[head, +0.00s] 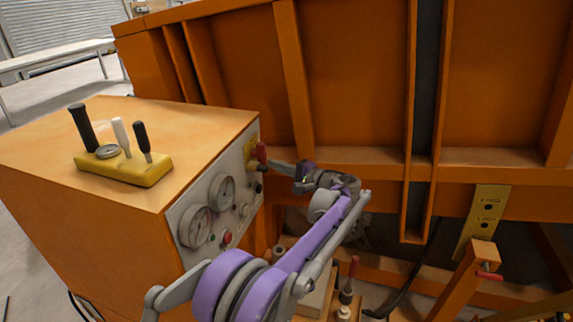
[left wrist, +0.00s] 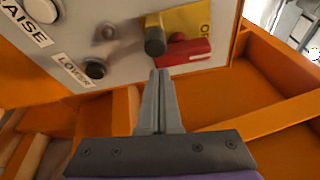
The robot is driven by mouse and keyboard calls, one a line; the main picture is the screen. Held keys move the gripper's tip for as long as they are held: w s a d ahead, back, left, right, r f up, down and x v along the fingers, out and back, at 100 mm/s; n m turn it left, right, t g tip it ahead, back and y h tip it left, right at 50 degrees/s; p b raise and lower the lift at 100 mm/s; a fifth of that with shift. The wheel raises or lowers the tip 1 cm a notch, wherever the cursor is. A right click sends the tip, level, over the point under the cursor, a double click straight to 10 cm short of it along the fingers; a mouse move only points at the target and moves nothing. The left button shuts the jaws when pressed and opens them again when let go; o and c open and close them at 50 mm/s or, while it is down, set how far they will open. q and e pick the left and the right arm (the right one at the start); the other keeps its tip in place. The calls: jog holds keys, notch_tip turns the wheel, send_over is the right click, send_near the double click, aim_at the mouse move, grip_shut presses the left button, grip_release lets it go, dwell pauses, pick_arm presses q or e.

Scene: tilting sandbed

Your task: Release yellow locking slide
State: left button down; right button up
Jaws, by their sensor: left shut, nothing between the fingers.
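A yellow plate (left wrist: 190,20) is fixed at the edge of the grey control panel (left wrist: 115,15); it also shows in the head view (head: 249,150). A red block-like handle (left wrist: 188,53) and a dark round knob (left wrist: 154,42) are at this plate. I cannot tell for sure which part is the slide. My left gripper (left wrist: 160,72) is shut and empty, its tips pointing at the panel just below the knob and red handle. Whether they touch cannot be told. In the head view the left gripper (head: 272,163) is beside the red handle (head: 261,152). My right gripper is not in view.
The orange cabinet (head: 95,215) has gauges (head: 196,226) and a yellow lever block (head: 124,166) on top. The orange ribbed sandbed wall (head: 355,80) stands behind my arm. Another yellow plate (head: 485,215) is on the frame at right. Black buttons (left wrist: 95,69) are on the panel.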

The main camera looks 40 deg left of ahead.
pick_arm(q)
jog(key=shift+s+d+r, duration=0.1)
jog(key=shift+s+d, duration=0.1)
jog(key=shift+s, duration=0.25)
jog(key=shift+s+d+r, duration=0.1)
jog(key=shift+s+d, duration=0.05)
jog(key=shift+s, duration=0.25)
jog(key=shift+s, duration=0.15)
jog(key=s, duration=0.1)
jog(key=s+d, duration=0.1)
jog(key=s, duration=0.1)
jog(key=shift+f, duration=0.1)
jog(key=shift+s, duration=0.1)
jog(key=d+b, duration=0.1)
jog(key=d, duration=1)
jog(key=shift+r, duration=0.3)
jog(key=shift+s, duration=0.1)
